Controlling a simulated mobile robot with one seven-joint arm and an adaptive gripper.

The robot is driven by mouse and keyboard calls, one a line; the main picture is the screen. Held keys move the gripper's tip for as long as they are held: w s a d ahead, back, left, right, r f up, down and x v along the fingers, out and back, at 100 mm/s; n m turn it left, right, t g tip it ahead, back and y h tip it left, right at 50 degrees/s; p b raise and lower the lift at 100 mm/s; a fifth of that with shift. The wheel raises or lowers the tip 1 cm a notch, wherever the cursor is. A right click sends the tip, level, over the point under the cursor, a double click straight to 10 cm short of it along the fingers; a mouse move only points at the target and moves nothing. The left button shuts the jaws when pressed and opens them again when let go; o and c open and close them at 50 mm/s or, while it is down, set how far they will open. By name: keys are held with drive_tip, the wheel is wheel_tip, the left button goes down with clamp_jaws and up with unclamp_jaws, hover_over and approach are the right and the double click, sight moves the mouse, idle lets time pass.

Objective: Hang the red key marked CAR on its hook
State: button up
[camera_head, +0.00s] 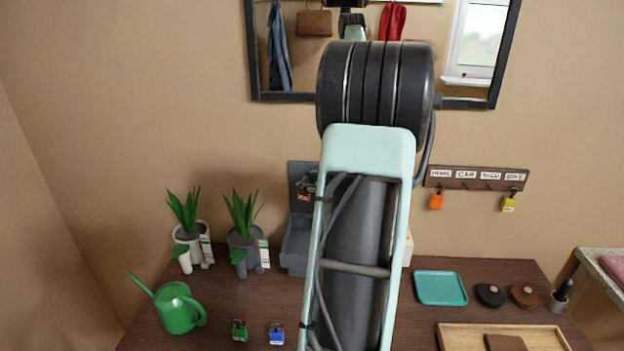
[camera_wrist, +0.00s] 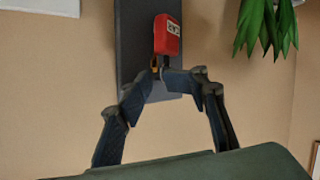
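The red key (camera_wrist: 167,36) has a white label, too small to read surely. In the wrist view, which looks upside down, it is at my gripper's (camera_wrist: 158,74) fingertips, which nearly meet at its ring. In the head view the red key (camera_head: 304,196) hangs in front of the grey holder's back panel, left of my arm. My gripper is mostly hidden there. The hook rack (camera_head: 476,188) is on the wall at right. Its CAR label (camera_head: 466,174) is second from left, and no key hangs under it. An orange key (camera_head: 436,201) and a yellow key (camera_head: 508,204) hang at its ends.
The grey holder (camera_head: 295,246) stands at the table's back. A green key (camera_head: 239,330) and blue key (camera_head: 277,334) are on the table. Two potted plants (camera_head: 242,238), a watering can (camera_head: 178,308), a teal tray (camera_head: 440,288) and a wooden tray (camera_head: 453,331) occupy the surface. A mirror hangs above.

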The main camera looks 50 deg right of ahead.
drive_tip(key=shift+s+d, duration=0.2)
drive_tip(key=shift+d, duration=0.2)
drive_tip(key=shift+a, duration=0.15)
drive_tip(key=v, duration=1.2)
